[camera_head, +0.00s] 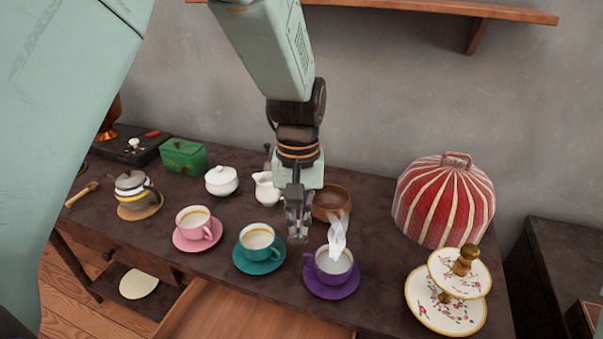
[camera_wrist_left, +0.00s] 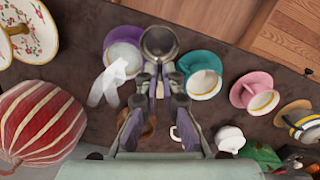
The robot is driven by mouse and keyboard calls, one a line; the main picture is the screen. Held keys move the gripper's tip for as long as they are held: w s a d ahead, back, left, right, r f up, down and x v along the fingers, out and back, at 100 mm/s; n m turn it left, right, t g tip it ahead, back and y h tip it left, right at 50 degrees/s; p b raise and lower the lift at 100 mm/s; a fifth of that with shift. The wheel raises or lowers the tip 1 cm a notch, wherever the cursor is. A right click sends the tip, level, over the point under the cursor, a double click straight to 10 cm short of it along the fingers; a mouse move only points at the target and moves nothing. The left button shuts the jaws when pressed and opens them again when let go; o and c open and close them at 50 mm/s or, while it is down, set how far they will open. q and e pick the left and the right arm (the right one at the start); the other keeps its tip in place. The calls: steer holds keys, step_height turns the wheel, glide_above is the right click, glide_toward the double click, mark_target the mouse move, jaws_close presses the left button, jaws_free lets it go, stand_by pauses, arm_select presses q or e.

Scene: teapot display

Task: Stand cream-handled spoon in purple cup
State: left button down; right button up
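The purple cup (camera_head: 333,261) stands upright on a purple saucer (camera_head: 332,287), with white steam over its pale drink. It also shows in the left wrist view (camera_wrist_left: 125,57). My left gripper (camera_head: 298,229) points down just left of the purple cup, apart from it. In the left wrist view my left gripper (camera_wrist_left: 160,84) has its fingertips close together on a spoon. The spoon's grey metal bowl (camera_wrist_left: 159,42) extends past the fingertips, beside the cup. Its handle is mostly hidden between the fingers. The spoon is hard to make out in the head view. My right gripper is out of view.
A teal cup (camera_head: 257,239) and a pink cup (camera_head: 194,220) stand left on saucers. A wooden bowl (camera_head: 332,201), white creamer (camera_head: 266,190) and sugar pot (camera_head: 221,180) stand behind. A striped cosy (camera_head: 443,203) and tiered stand (camera_head: 447,300) are right. A front drawer (camera_head: 240,316) is open.

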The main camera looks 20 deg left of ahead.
mark_target(306, 240)
arm_select(q)
steer(key=s+d+n, duration=0.1)
steer(key=s+d+f+n+g+h, duration=0.1)
steer(key=n, duration=0.1)
steer(key=s+d+f+n+h, duration=0.1)
steer(key=shift+s+n+p, duration=0.3)
steer(key=shift+n+p, duration=0.05)
steer(key=shift+n, duration=0.05)
steer(key=w+r+n+t+h, duration=0.2)
steer(key=n+t, duration=0.3)
steer(key=n, duration=0.4)
steer(key=w+d+r+n+t+h+p, duration=0.1)
steer(key=w+r+n+t+h, duration=0.1)
steer(key=w+n+t+h, duration=0.3)
steer(key=n+t, duration=0.1)
steer(key=n, duration=0.3)
steer(key=shift+n+t, duration=0.3)
